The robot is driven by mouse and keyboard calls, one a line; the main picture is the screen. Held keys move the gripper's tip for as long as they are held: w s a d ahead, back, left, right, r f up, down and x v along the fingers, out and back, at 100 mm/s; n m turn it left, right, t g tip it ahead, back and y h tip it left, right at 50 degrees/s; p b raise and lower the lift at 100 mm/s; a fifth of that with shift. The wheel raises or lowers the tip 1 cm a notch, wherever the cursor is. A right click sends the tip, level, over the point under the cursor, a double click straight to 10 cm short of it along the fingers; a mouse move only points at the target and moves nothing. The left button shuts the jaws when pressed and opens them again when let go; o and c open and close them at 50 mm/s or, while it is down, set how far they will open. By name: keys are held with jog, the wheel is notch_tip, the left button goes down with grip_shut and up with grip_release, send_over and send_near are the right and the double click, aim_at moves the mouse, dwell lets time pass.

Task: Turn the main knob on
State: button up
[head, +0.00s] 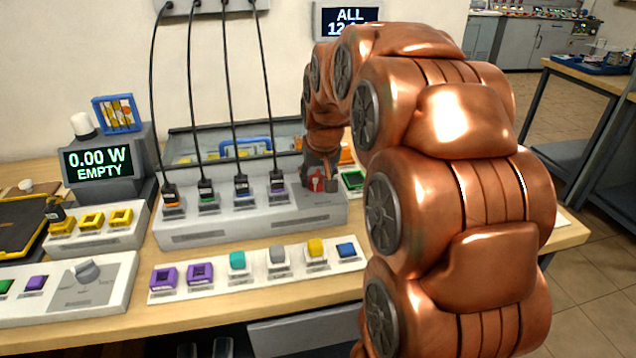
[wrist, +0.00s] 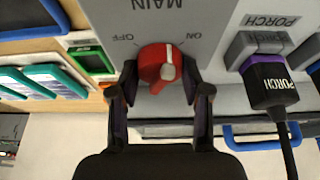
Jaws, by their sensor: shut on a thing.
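The main knob (wrist: 152,64) is red with a pale stripe on its top, and it sits on a grey panel marked MAIN. In the wrist view the lettering is upside down, with OFF at the left and ON at the right. The stripe lies right of the knob's middle and runs nearly up and down the picture. My gripper (wrist: 159,76) is shut on the knob, one finger on each side. In the head view my gripper (head: 320,168) is at the right end of the grey panel (head: 225,228), with the red knob (head: 316,183) partly hidden.
Several black cables plug into the panel, including the purple PORCH plug (wrist: 268,84) right of my gripper in the wrist view. A screen (head: 98,163) reads 0.00 W EMPTY. A strip of coloured blocks (head: 255,278) lies in front. A grey dial (head: 86,270) stands at left.

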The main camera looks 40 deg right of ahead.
jog(key=shift+w+m+g+h+b, duration=0.1)
jog(key=shift+m+g+h+b, duration=0.45)
jog(key=shift+m, duration=1.65)
jog(key=shift+h, duration=0.25)
jog(key=o, duration=1.2)
jog(key=shift+c, duration=0.2)
jog(key=v, duration=1.2)
jog(key=shift+d, duration=0.1)
